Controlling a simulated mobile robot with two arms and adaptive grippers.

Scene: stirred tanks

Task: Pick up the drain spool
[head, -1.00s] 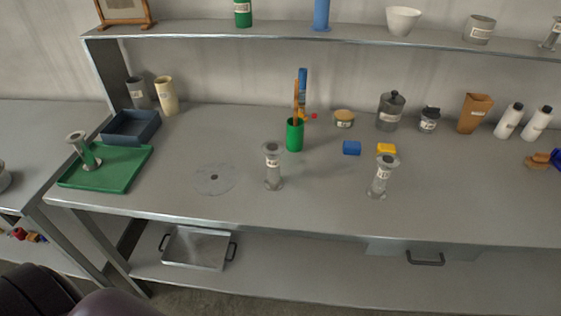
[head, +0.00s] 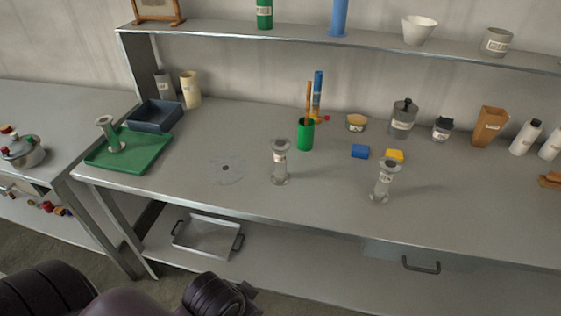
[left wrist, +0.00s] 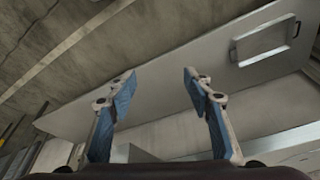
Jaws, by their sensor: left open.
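Three grey flanged spools are in the head view, and I cannot read their labels to tell which is the drain spool. One spool (head: 113,137) stands on the green tray (head: 150,162) at the left. A second spool (head: 280,163) stands on the bench right of a flat grey disc (head: 226,168). A third spool (head: 383,182) stands farther right. My left gripper (left wrist: 158,78) is open and empty in the left wrist view, with blue-padded fingers apart. No spool shows in that view. My right gripper is not in view.
A green cup (head: 305,135) stands behind the middle spool. A dark blue bin (head: 156,115) is behind the tray. A handled metal pan (head: 207,238) sits on the lower shelf. The bench front is mostly clear.

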